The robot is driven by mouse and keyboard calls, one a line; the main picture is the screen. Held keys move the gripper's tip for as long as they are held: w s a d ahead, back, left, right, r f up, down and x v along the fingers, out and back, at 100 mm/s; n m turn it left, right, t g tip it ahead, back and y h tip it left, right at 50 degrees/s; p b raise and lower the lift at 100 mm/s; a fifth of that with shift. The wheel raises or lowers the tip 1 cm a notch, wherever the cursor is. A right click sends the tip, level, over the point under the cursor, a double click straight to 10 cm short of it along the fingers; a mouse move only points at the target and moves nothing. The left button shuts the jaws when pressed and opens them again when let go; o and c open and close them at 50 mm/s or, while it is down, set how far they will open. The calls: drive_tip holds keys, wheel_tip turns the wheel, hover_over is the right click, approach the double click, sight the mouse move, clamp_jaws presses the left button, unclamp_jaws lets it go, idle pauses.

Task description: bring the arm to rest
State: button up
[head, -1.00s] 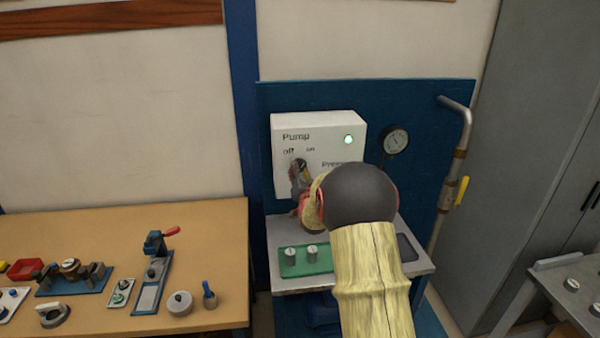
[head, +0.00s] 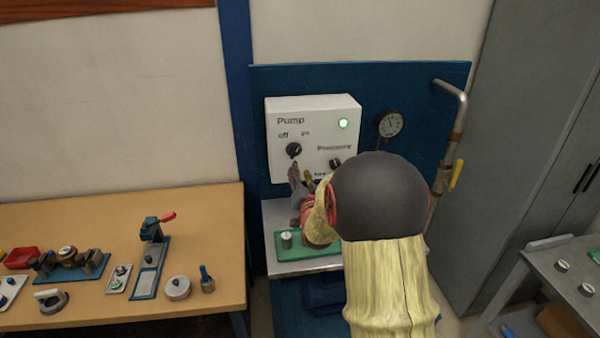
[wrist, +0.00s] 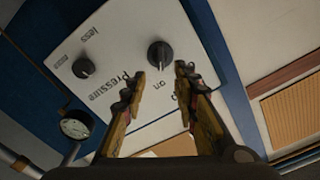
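My gripper (head: 302,178) is in front of the lower left of the white pump box (head: 308,112), seen past my arm. In the wrist view my gripper (wrist: 163,80) has its two fingers apart with nothing between them. The off/on knob (head: 293,149) is free of the fingers in the head view; in the wrist view this black knob (wrist: 160,54) lies beyond the fingertips. The pressure knob (head: 336,163) also shows in the wrist view (wrist: 84,67). A green lamp (head: 343,123) is lit on the box.
A pressure gauge (head: 390,124) and a pipe with a yellow valve lever (head: 456,174) are right of the box. Below, a green plate (head: 276,247) lies on a small shelf. A wooden bench (head: 215,215) with several tools stands left, a grey table (head: 545,285) right.

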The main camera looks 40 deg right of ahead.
idle(0.4)
wheel_tip(320, 180, down, 11)
drive_tip(key=s+a+n+g+y, duration=0.2)
drive_tip(key=s+g+y, duration=0.1)
drive_tip(key=g, duration=0.1)
drive_tip(key=s+a+f+n+g+y, duration=0.2)
drive_tip(key=s+a+f+g, duration=0.2)
drive_tip(key=s+a, duration=0.3)
drive_tip(key=s+a+r+n+g+y, duration=0.25)
drive_tip(key=s+a+r, duration=0.25)
drive_tip(key=s+a, duration=0.55)
drive_tip(key=s+a+r+n+g+y, duration=0.1)
drive_tip(key=s+a+r+n+g, duration=0.3)
drive_tip(key=s+a, duration=0.6)
drive_tip(key=s+a+r+n+t+y, duration=0.1)
drive_tip(key=a+r+n+t, duration=0.1)
drive_tip(key=a+r+t, duration=0.3)
wheel_tip(320, 180, up, 3)
drive_tip(key=a, duration=0.3)
